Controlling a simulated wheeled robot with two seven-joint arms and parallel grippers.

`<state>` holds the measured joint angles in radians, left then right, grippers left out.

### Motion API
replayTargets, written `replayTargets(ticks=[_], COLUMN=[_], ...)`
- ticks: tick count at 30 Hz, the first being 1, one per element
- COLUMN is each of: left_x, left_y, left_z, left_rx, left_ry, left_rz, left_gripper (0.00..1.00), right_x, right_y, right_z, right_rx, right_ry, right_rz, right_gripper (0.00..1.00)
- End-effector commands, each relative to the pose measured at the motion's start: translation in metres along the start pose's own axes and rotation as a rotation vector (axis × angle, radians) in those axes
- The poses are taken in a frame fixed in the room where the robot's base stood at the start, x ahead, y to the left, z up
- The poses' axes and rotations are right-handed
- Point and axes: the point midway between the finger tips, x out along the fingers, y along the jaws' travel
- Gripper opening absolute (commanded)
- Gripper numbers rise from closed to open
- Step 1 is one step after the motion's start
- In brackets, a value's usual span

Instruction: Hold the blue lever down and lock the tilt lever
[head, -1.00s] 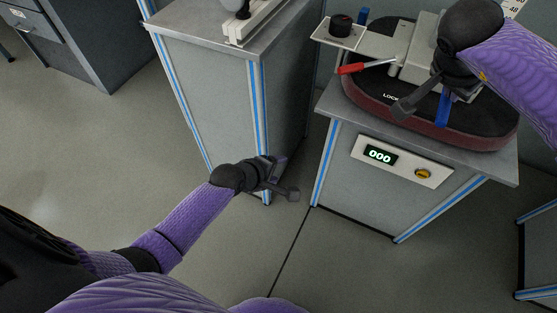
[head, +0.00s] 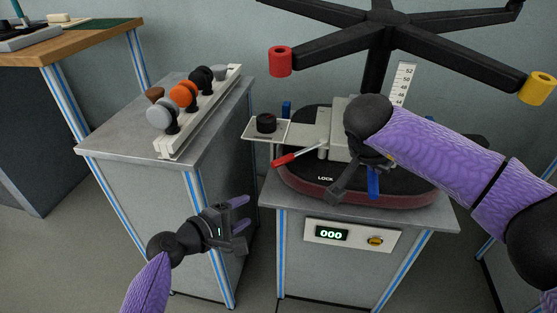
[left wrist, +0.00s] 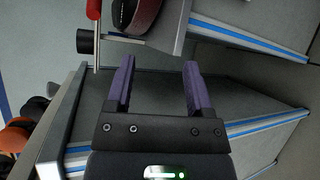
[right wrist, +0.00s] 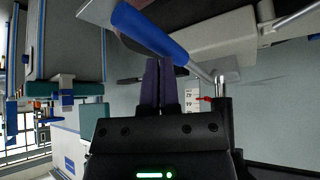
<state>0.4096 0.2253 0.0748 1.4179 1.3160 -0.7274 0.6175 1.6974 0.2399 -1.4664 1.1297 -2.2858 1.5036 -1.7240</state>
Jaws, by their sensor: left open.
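The blue lever (head: 373,183) hangs at the front of the chair mechanism (head: 340,120). In the right wrist view the blue lever (right wrist: 150,32) crosses just beyond my right fingertips; I cannot tell whether they touch. My right gripper (right wrist: 160,65) has its fingers together, with nothing visible between them. The red-handled tilt lever (head: 290,158) points left, beside the word LOCK on the upturned seat. Its red grip (left wrist: 93,9) also shows at the top of the left wrist view. My left gripper (head: 240,222) is open and empty, low and to the left of the tilt lever.
The seat (head: 425,198) lies on a grey bench whose front carries a display reading 000 and a yellow button (head: 376,240). A side bench (head: 120,140) with several knobs on a rack stands left. The chair's star base (head: 385,20) spreads above.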

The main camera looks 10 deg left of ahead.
Motion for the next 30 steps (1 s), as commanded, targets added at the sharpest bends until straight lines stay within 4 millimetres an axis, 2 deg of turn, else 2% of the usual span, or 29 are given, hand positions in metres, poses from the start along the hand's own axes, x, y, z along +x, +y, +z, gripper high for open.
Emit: replayTargets(ticks=[1, 3, 6, 8, 13, 17, 24, 30], left_x=[0.000, -0.002, 0.002, 0.012, 0.059, 0.086, 0.107, 0.113], left_y=[0.023, 0.047, 0.064, 0.067, 0.078, 0.084, 0.087, 0.087], left_z=[0.001, 0.003, 0.005, 0.006, 0.012, 0.014, 0.013, 0.016], left_rx=[0.010, 0.028, 0.040, 0.040, 0.038, 0.038, 0.039, 0.041], left_ry=[-0.029, -0.063, -0.083, -0.084, -0.088, -0.086, -0.081, -0.083], left_rz=[0.076, 0.162, 0.218, 0.223, 0.219, 0.218, 0.217, 0.216], left_gripper=[0.67, 0.67, 0.67, 0.67, 0.67, 0.67, 0.67, 0.67], right_x=[0.002, 0.002, 0.002, 0.002, 0.002, 0.002, 0.002, 0.002], right_y=[0.001, 0.001, 0.001, 0.001, 0.001, 0.001, 0.001, 0.001], right_z=[0.002, 0.002, 0.002, 0.002, 0.002, 0.002, 0.002, 0.002], right_rx=[-0.001, -0.001, -0.001, -0.001, -0.001, -0.001, -0.001, -0.001], right_ry=[-0.003, -0.003, -0.003, -0.003, -0.004, -0.003, -0.003, -0.003], right_rz=[0.004, 0.004, 0.004, 0.004, 0.004, 0.004, 0.004, 0.004], right_gripper=[0.00, 0.00, 0.00, 0.00, 0.00, 0.00, 0.00, 0.00])
